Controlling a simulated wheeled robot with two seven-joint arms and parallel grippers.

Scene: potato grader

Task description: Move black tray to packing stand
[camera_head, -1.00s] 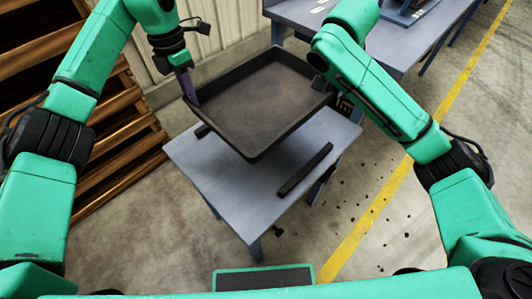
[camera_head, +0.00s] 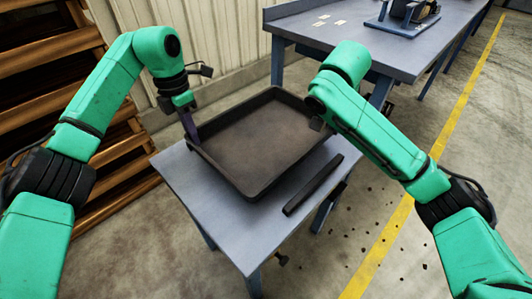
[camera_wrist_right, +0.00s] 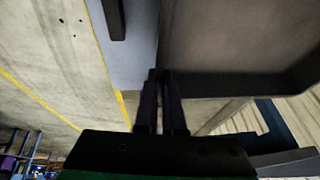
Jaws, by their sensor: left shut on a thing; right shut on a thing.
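The black tray (camera_head: 255,140) is a shallow, empty rectangular tray, roughly level over the small blue-grey stand (camera_head: 235,228). My left gripper (camera_head: 189,128) is shut on the tray's left wall. My right gripper (camera_head: 320,122) is shut on its right wall, partly hidden behind my arm. In the right wrist view the fingers (camera_wrist_right: 161,95) pinch the wall of the tray (camera_wrist_right: 235,45). A black rail (camera_head: 313,184) lies on the stand, right of the tray. I cannot tell whether the tray touches the stand top.
A long blue-grey workbench (camera_head: 350,45) with a device (camera_head: 405,18) stands behind the stand. Wooden racks (camera_head: 45,60) are at the left. Dark bits (camera_head: 365,205) lie on the floor near the yellow line (camera_head: 400,215).

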